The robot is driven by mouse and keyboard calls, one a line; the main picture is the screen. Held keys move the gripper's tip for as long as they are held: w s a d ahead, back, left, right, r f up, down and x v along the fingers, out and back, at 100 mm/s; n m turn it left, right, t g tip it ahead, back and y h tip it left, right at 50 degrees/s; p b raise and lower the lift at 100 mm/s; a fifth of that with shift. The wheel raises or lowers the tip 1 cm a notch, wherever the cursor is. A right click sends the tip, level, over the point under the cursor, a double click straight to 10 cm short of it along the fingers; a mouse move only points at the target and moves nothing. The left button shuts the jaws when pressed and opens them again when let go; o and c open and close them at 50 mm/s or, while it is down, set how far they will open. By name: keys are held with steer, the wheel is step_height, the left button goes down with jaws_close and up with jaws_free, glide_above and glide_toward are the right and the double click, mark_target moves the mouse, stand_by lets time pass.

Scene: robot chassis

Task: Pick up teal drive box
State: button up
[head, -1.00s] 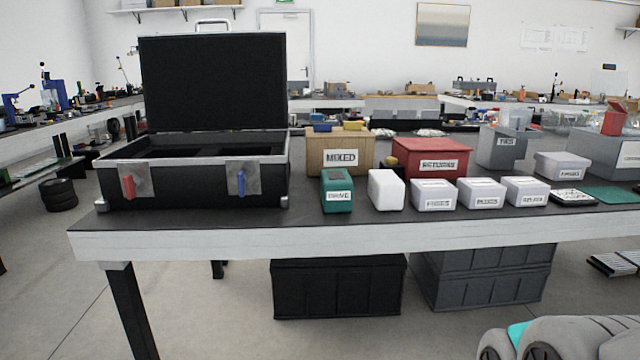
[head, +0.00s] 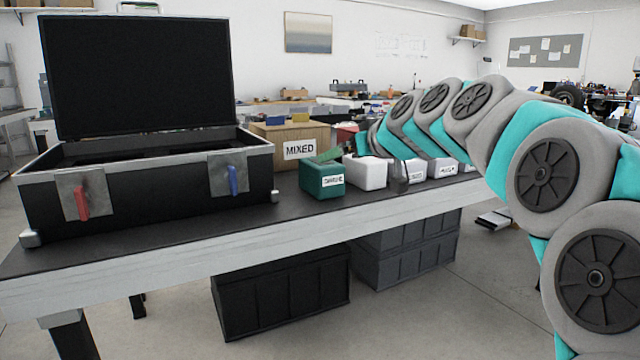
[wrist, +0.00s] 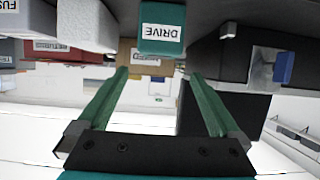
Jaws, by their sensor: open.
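The teal drive box (head: 322,182) stands on the dark bench top, right of the open black case, with a white label on its front. In the wrist view, which looks upside down, the drive box (wrist: 160,14) is at the top centre, label reading DRIVE. My gripper (wrist: 157,74) is open, its two green fingers spread and empty. The box appears just beyond the fingertips, roughly in line with the gap between them. In the head view my arm reaches in from the right, and its end is largely hidden by its own links.
A white box (head: 367,172) stands close to the right of the drive box. A wooden MIXED crate (head: 270,133) is behind it. The black case (head: 150,200) with red and blue latches is at left. Several labelled bins stand farther right, partly behind my arm.

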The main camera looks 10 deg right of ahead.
mark_target(325, 164)
steer(key=x, duration=0.6)
steer(key=shift+w+d, duration=0.1)
steer(key=shift+w, duration=0.4)
steer(key=shift+f+x, duration=0.15)
steer(key=shift+x, duration=1.15)
steer(key=shift+f+x, duration=0.2)
steer(key=shift+x, duration=1.15)
steer(key=shift+s+r, duration=0.1)
steer(key=shift+s, duration=0.15)
jaws_close()
